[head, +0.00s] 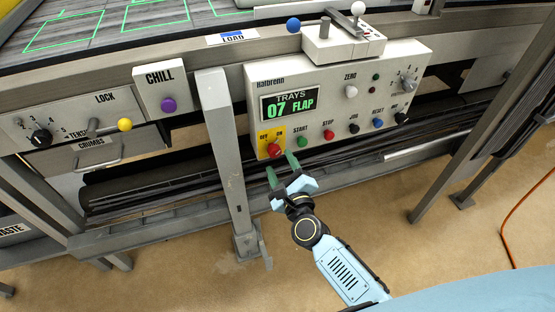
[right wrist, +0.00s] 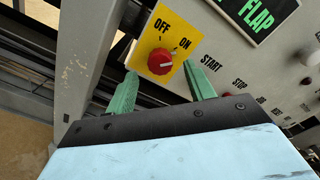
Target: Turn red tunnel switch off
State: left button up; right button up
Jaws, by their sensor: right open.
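The red switch (head: 274,151) is a round knob on a yellow plate (head: 264,136) at the lower left corner of the white control panel. In the right wrist view the red knob (right wrist: 159,62) shows a pale mark toward its right side, on the side of the ON label; OFF is printed to the left of ON. My right gripper (head: 282,167) is open, its green fingers pointing up at the panel just below the knob. In the right wrist view the fingertips (right wrist: 161,70) lie to either side of the knob, with nothing gripped; contact cannot be told. My left gripper is not in view.
Green START (head: 303,141) and red STOP (head: 328,135) buttons sit right of the switch. A grey upright post (head: 226,150) stands close on the left. A purple CHILL button (head: 168,105) and a yellow-ended lever (head: 124,125) are further left. Open floor lies below.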

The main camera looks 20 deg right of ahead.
aim_at(275, 154)
jog(key=shift+w, duration=1.5)
jog(key=c, duration=1)
